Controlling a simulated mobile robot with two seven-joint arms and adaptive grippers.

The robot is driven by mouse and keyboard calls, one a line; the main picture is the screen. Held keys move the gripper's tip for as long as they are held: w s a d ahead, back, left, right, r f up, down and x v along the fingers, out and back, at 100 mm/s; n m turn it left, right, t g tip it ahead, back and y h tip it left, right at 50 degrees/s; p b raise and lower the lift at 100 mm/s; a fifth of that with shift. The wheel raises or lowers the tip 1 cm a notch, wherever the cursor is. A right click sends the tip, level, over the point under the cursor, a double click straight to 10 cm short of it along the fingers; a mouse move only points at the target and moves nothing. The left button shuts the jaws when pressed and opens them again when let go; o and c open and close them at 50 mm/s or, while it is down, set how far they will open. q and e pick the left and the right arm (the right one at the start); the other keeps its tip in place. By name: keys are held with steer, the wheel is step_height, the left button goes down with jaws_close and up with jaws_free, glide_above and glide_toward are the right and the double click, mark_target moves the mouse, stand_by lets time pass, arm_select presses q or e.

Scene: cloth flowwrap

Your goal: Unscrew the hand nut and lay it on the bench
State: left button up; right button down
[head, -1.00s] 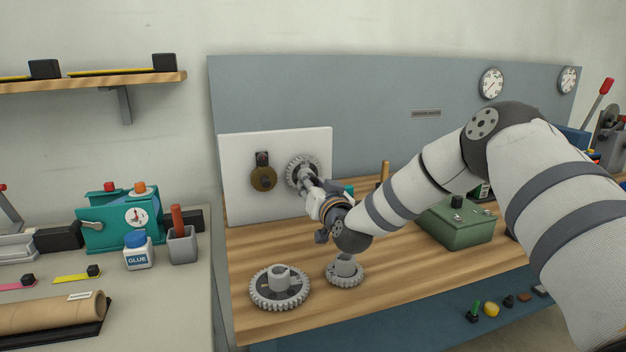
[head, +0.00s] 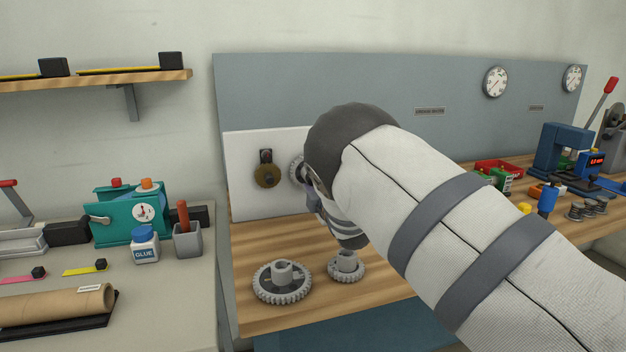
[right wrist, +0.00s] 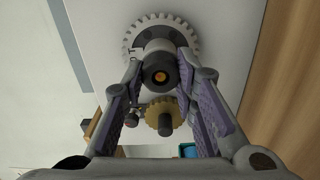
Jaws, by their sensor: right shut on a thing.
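My right gripper (right wrist: 160,60) is shut on the hand nut (right wrist: 158,82), a dark grey round part with an orange centre, in the right wrist view. The nut sits in front of a grey toothed gear (right wrist: 135,30) on the white upright board (head: 240,200). Whether it still touches the gear or its shaft, I cannot tell. In the head view my right arm hides the nut and most of the gripper; only the left edge of the mounted gear (head: 295,172) shows. The wooden bench (head: 245,238) lies below. My left gripper is not in view.
A brass gear (head: 267,177) hangs on the board beside the grey one. A large grey gear (head: 283,294) and a smaller one (head: 346,275) lie on the bench in front. The bench's front left edge is clear. A side table (head: 180,290) stands at left.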

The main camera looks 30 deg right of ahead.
steer(key=n, duration=0.2)
steer(key=f+n, duration=0.1)
steer(key=shift+w+a+n, duration=0.1)
steer(key=shift+n, duration=0.3)
steer(key=c, duration=1.7)
jaws_free()
steer(key=shift+r+n+b, duration=0.1)
steer(key=shift+n+b, duration=0.35)
steer(key=shift+n, duration=0.75)
steer(key=o, duration=0.4)
steer(key=shift+r, duration=0.4)
steer(key=shift+o, duration=0.5)
steer(key=shift+d, duration=0.2)
steer(key=v, duration=1.2)
